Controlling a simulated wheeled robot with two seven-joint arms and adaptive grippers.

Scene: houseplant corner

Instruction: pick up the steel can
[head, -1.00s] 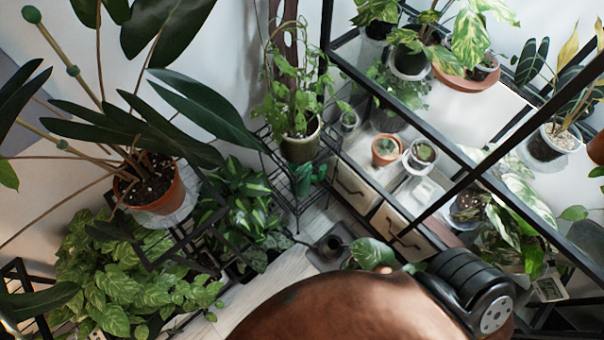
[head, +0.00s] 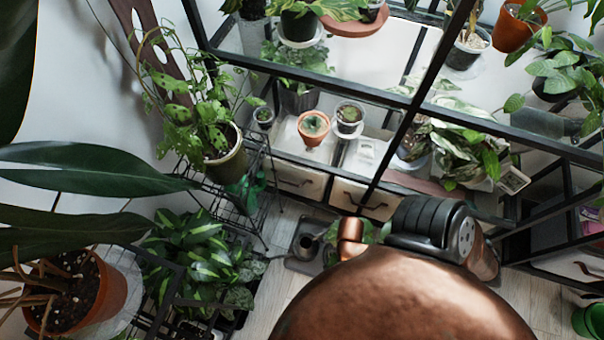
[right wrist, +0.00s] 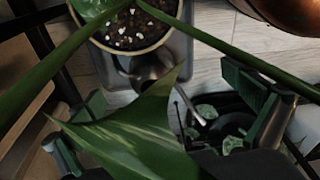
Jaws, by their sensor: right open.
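The steel can (head: 308,243) is a small, dark grey metal cylinder on a grey tray (head: 300,266) on the floor, below the shelf drawers in the head view. In the right wrist view the can (right wrist: 150,72) shows between the fingers, partly covered by a large green leaf (right wrist: 135,135). My right gripper (right wrist: 163,90) is open, with one finger on each side of the picture. Nothing shows held in it. In the head view my own arm hides the right gripper. My left gripper is not in view.
A pot with speckled soil (right wrist: 132,27) stands beside the can, its stems and leaf crossing the gripper's space. A wire plant stand (head: 245,205) and striped-leaf plants (head: 195,245) are to the left. A black-framed glass cabinet (head: 300,80) rises behind. Some floor (head: 278,285) is bare.

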